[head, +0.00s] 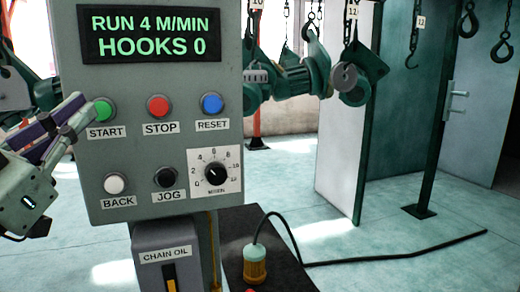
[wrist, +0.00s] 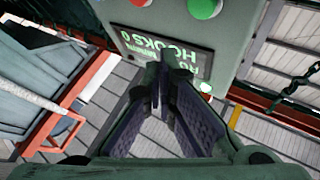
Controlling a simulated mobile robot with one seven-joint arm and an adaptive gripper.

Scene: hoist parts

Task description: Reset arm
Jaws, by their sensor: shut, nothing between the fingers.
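A grey control panel (head: 160,130) stands in the middle left of the head view. Its screen (head: 152,34) reads "RUN 4 M/MIN" and "HOOKS 0". Green START (head: 103,109), red STOP (head: 158,106) and blue RESET (head: 212,104) buttons sit in a row. White BACK (head: 115,183) and black JOG (head: 166,178) buttons and a speed dial (head: 216,173) are below. My gripper (head: 80,112) is at the panel's left edge, close to START; I cannot tell whether it touches. In the wrist view my gripper (wrist: 168,72) is shut and empty, with the panel (wrist: 180,20) beyond its fingertips.
A chain oil box (head: 168,255) is under the panel. An amber-and-green fitting (head: 255,265) stands on a dark surface beside it, with a black cable (head: 400,257) across the floor. Hoists (head: 290,78) and hooks (head: 502,47) hang behind. The floor at right is mostly clear.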

